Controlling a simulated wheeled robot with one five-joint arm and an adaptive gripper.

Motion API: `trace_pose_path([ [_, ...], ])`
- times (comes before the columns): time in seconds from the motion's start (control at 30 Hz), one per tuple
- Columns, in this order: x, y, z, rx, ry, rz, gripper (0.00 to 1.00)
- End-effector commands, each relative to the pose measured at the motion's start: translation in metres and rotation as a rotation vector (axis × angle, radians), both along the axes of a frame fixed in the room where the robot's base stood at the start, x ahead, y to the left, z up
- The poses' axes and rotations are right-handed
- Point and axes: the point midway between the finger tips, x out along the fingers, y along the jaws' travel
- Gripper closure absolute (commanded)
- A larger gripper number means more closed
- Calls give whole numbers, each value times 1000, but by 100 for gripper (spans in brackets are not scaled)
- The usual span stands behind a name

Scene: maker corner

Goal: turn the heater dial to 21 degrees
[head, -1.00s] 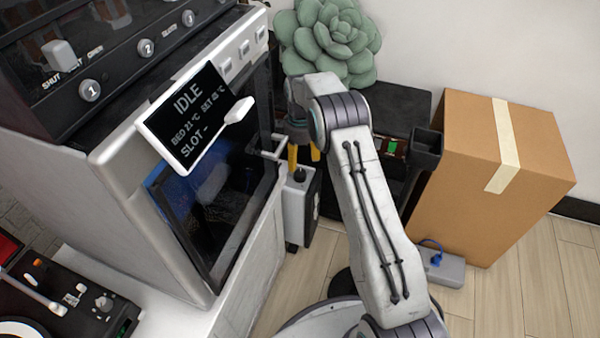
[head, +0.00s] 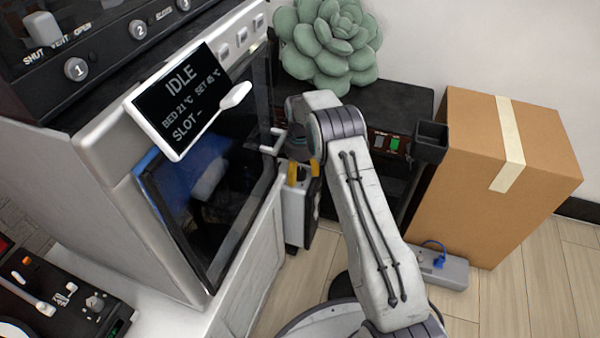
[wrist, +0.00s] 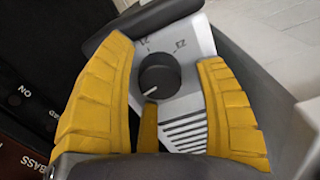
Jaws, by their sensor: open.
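The heater (head: 293,212) is a small pale box with a dark side, standing on the floor beside the printer cabinet. Its black round dial (wrist: 160,75) shows in the wrist view, with a white pointer line toward the picture's lower left. Printed numbers lie on the dial's far side, seen upside down; one seems to be 21 and another 23, but they are small. My gripper (head: 304,180) is over the heater's top and hides the dial in the head view. Its yellow fingers (wrist: 163,58) are open, one on each side of the dial, with gaps visible.
A machine cabinet with an IDLE screen (head: 180,98) and a protruding door handle (head: 266,146) stands close left of my gripper. A dark cabinet (head: 400,100) with a succulent (head: 330,45), a cardboard box (head: 490,220) and a power strip (head: 445,270) are at the right.

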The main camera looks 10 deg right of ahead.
Motion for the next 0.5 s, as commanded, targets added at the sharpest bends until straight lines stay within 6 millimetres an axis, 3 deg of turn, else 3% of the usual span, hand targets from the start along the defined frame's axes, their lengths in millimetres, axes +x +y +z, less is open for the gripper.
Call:
trace_pose_path([
  [0.17, 0, 0, 0, 0, 0, 0, 34],
  [0.5, 0, 0, 1, 0, 0, 0, 65],
])
